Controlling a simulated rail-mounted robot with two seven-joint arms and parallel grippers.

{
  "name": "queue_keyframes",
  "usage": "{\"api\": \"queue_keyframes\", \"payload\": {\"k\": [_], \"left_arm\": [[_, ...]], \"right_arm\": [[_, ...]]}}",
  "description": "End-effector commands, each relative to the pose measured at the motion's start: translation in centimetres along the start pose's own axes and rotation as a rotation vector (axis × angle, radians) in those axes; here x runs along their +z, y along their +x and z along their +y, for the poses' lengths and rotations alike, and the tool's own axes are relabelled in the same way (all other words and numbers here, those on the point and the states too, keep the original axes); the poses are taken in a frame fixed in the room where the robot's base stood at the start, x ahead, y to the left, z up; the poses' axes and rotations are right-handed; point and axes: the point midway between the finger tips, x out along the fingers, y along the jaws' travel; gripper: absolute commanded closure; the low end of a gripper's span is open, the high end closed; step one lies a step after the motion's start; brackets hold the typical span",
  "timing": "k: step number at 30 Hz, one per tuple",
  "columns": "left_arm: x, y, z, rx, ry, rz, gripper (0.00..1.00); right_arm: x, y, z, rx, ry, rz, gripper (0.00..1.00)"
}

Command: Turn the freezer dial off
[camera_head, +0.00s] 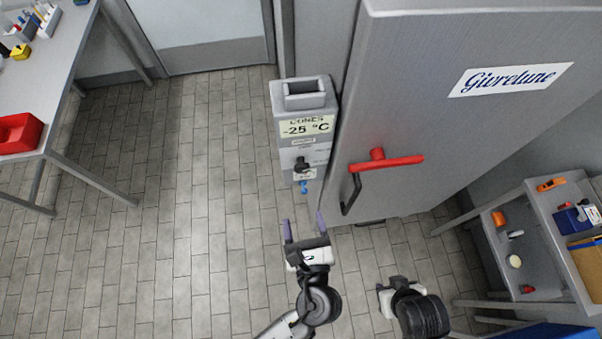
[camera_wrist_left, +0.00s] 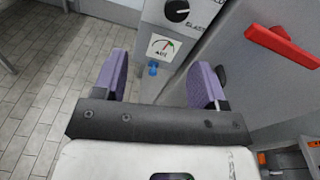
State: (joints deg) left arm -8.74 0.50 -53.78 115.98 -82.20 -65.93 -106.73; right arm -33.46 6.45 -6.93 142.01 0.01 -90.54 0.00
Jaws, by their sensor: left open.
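The freezer control box (camera_head: 303,130) is a grey unit with a display reading "CONES -25 °C", fixed beside the freezer door. The black dial (camera_head: 302,164) is low on its front; it also shows in the left wrist view (camera_wrist_left: 177,11), above a small gauge (camera_wrist_left: 164,46) and a blue knob (camera_wrist_left: 153,69). My left gripper (camera_head: 304,222) is open and empty, below the box and apart from the dial. In the left wrist view its purple fingers (camera_wrist_left: 160,82) frame the lower part of the box. My right gripper (camera_head: 383,290) is at the lower right, its fingers not clear.
The large grey freezer door (camera_head: 440,120) with a red handle (camera_head: 387,162) stands right of the box. A table (camera_head: 62,75) with a red bin (camera_head: 18,132) is at the left. A shelf cart (camera_head: 560,215) with small items is at the right. The tiled floor between is clear.

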Motion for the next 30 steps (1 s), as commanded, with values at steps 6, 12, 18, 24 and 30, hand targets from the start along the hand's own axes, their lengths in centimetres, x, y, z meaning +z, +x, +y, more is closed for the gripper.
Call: {"api": "queue_keyframes", "payload": {"k": [6, 12, 18, 24, 30], "left_arm": [[0.2, 0.2, -1.7, -0.040, 0.137, -0.079, 0.35], [0.6, 3.3, -1.9, -0.040, 0.145, -0.084, 0.35], [0.9, 7.1, -2.0, -0.040, 0.143, -0.082, 0.35], [1.1, 10.2, -2.1, -0.039, 0.142, -0.080, 0.35], [1.1, 12.2, -2.2, -0.041, 0.141, -0.079, 0.35]], "right_arm": [[0.2, 0.7, 0.0, 0.000, 0.000, 0.001, 0.57], [0.0, 0.2, 0.1, 0.004, -0.004, 0.003, 0.57], [-0.1, -0.2, 0.4, 0.011, -0.011, 0.004, 0.57], [-0.2, -0.4, 0.5, 0.011, -0.012, 0.005, 0.57], [-0.3, -0.6, 0.4, 0.009, -0.009, 0.005, 0.57]]}}
